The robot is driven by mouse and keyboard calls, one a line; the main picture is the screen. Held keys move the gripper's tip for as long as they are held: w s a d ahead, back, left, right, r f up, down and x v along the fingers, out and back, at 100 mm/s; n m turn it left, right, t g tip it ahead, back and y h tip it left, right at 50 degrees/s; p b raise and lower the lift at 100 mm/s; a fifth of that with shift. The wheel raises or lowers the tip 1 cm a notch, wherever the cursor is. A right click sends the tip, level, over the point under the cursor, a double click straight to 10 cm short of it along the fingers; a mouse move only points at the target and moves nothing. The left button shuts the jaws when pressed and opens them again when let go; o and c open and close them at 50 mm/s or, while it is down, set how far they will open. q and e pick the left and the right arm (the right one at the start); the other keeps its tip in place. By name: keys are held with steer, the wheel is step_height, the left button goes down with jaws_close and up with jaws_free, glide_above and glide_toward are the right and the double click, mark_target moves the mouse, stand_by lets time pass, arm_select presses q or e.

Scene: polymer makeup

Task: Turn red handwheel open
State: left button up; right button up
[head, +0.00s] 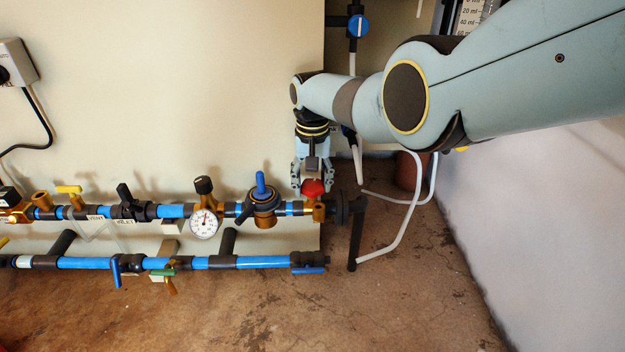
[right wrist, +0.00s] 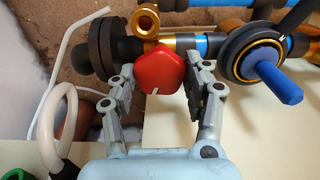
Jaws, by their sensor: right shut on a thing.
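The red handwheel (head: 313,188) sits on a brass valve at the right end of the upper blue pipe. In the right wrist view the handwheel (right wrist: 160,71) is a rounded, lobed red knob with a small white mark on its near edge. My right gripper (head: 312,183) reaches down to it from above in the head view. In the right wrist view its two fingers (right wrist: 160,78) stand on either side of the handwheel and are shut on it. The left gripper is not in view.
A blue-handled valve (head: 263,190) and a round pressure gauge (head: 204,222) are on the same pipe to the left. A lower blue pipe (head: 236,262) runs below. White hoses (head: 408,215) and a dark vertical pipe (head: 355,240) are close on the right.

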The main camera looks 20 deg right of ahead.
steer(key=n, duration=0.4)
steer(key=shift+n, duration=0.3)
steer(key=n, duration=0.4)
steer(key=shift+n, duration=0.3)
steer(key=n, duration=0.4)
steer(key=shift+p, duration=0.3)
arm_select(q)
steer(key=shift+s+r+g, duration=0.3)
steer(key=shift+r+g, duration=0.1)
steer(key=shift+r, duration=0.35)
arm_select(e)
steer(key=shift+n, duration=1.7)
steer(key=o, duration=1.2)
steer(key=shift+c, duration=0.2)
